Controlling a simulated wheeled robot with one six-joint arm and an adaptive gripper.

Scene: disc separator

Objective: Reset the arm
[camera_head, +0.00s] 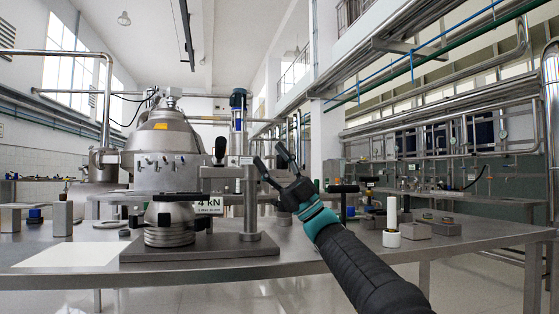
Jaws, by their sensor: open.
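My gripper (275,169) is raised above the steel table, right of centre in the head view. Its two dark fingers point up and to the left, spread apart with nothing between them. My arm rises to it from the lower right, with a teal band near the wrist. The gripper appears just right of the press column (249,200) in the picture; I cannot tell the exact gap. A stack of metal discs (169,226) stands on the dark base plate (200,248) to its left.
The steel table (300,265) spans the view. A separator machine (163,140) stands behind it. A "4 kN" sign (210,204) is by the press. A white cylinder (391,215), grey blocks (416,230) and small parts stand on the right. A white sheet (72,254) lies at left.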

